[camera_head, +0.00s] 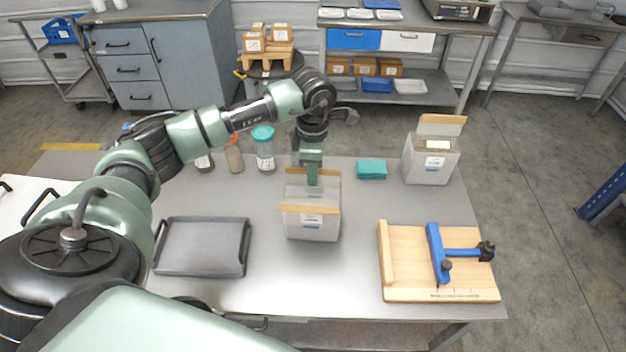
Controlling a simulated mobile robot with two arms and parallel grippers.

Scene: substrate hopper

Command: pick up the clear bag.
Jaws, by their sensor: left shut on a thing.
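My left gripper (312,180) points straight down into an open grey box (312,230) near the middle of the table. The box has tan flaps at its front and back and a white label on its front. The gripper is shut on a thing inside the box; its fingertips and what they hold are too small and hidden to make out. I cannot clearly pick out a clear bag; pale grey shows inside the box around the gripper. My right gripper is not in view.
A second grey box (429,165) stands at the back right, beside a teal folded cloth (371,169). A dark tray (203,246) lies left and a wooden board with blue clamp (437,263) right. Jars, one teal-lidded (264,150), stand behind my arm. Bare table separates these.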

